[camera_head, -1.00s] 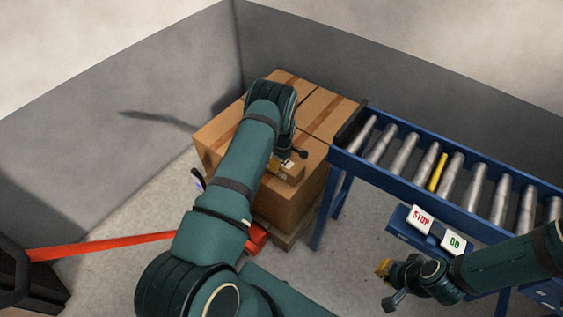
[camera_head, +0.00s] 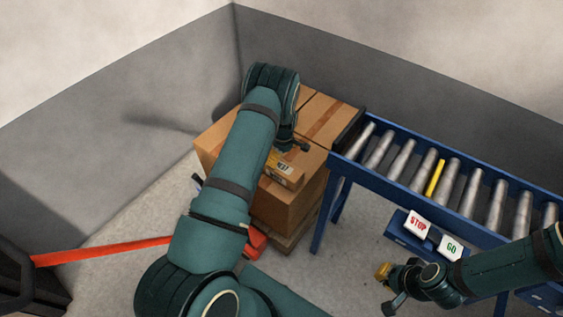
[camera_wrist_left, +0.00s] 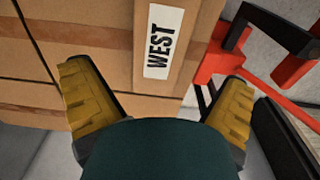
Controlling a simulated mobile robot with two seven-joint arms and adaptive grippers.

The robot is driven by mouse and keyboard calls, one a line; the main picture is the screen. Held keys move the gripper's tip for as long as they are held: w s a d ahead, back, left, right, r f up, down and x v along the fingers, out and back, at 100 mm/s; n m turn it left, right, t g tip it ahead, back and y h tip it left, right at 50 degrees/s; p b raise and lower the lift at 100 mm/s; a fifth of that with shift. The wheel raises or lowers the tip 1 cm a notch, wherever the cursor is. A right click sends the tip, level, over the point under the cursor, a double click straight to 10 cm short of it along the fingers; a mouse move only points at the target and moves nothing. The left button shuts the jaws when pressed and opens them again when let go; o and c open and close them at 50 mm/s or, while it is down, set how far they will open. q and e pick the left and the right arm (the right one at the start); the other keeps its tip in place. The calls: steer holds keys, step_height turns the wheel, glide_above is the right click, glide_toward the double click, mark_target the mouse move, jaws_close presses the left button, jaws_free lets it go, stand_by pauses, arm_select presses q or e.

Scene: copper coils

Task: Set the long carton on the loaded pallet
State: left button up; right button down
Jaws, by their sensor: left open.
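The long carton (camera_head: 285,171), brown with a white label, lies on top of the boxes on the loaded pallet (camera_head: 283,240), near their front edge. My arm hides part of it in the head view. In the left wrist view the carton (camera_wrist_left: 205,45) shows its label reading WEST. My left gripper (camera_wrist_left: 158,105) is open, with its yellow-padded fingers spread and nothing between them; in the head view it is mostly hidden behind my forearm, above the carton. My right gripper (camera_head: 384,288) is low in front of the conveyor, fingers apart and empty.
A blue roller conveyor (camera_head: 345,160) stands right of the pallet, with STOP (camera_head: 418,222) and GO (camera_head: 451,248) signs. A red pallet-jack-like frame (camera_head: 100,250) reaches in from the left. Grey walls close off the back. Open floor lies left of the pallet.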

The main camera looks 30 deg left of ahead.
mark_target(283, 167)
arm_select(q)
step_height(283, 167, up, 4)
steer(key=r, duration=0.1)
steer(key=s+d+f+m+h, duration=0.25)
steer(key=s+d+m, duration=0.35)
steer(key=s+d, duration=0.5)
steer(key=s+d+r+m+h, duration=0.1)
steer(key=s+d+r+m, duration=0.1)
steer(key=s+d+m, duration=0.2)
steer(key=s+d+r+m+t+h, duration=0.1)
steer(key=s+d+r+m, duration=0.2)
steer(key=s+d, duration=0.6)
steer(key=d+m, duration=0.2)
steer(key=shift+s+d+r+m+t+p, duration=0.25)
steer(key=shift+s+r+m+t+p, duration=0.05)
steer(key=shift+s, duration=0.1)
